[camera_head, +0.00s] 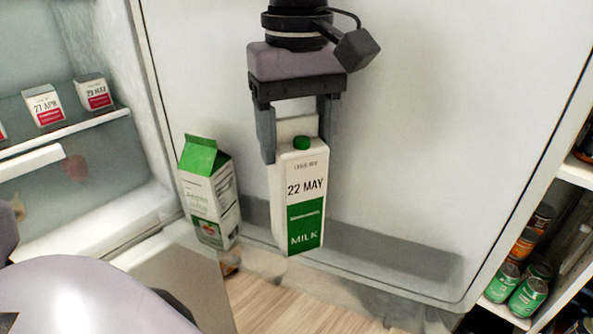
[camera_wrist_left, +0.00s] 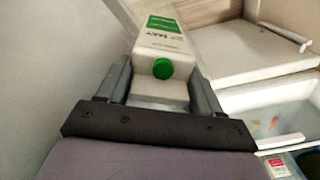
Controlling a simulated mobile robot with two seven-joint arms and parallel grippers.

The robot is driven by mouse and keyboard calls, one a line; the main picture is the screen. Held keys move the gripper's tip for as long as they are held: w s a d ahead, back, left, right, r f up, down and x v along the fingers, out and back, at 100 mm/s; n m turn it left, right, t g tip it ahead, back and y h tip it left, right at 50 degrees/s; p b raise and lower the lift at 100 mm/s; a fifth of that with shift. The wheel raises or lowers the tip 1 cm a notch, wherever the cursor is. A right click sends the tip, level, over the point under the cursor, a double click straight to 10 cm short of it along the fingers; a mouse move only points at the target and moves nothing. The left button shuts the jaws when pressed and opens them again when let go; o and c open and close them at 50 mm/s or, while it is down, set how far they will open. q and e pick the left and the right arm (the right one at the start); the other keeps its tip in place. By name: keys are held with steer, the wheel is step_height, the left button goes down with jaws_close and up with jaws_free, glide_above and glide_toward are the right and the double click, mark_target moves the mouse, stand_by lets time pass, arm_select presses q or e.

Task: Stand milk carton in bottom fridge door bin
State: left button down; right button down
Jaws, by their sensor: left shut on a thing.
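My left gripper (camera_head: 297,148) points down in the head view, its two fingers on either side of the top of a white and green milk carton (camera_head: 300,200). The carton has a green cap and reads "22 MAY". It hangs almost upright, slightly tilted. In the left wrist view the milk carton (camera_wrist_left: 168,38) sits between the fingers of the left gripper (camera_wrist_left: 160,90). The grey bottom door bin (camera_head: 395,262) runs along the foot of the white fridge door, behind and below the carton. Whether the carton's base is inside the bin, I cannot tell. My right gripper is not in view.
A green-topped juice carton (camera_head: 208,195) stands just left of the milk, near the bin's left end. Fridge shelves with small dated tubs (camera_head: 45,106) are at the left. Shelving with green cans (camera_head: 527,296) is at the right. The bin's right part looks empty.

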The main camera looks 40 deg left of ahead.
mark_target(296, 174)
arm_select(q)
steer(key=shift+f+b, duration=0.35)
steer(key=shift+f, duration=2.3)
steer(key=shift+f, duration=0.15)
steer(key=shift+c, duration=0.8)
jaws_free()
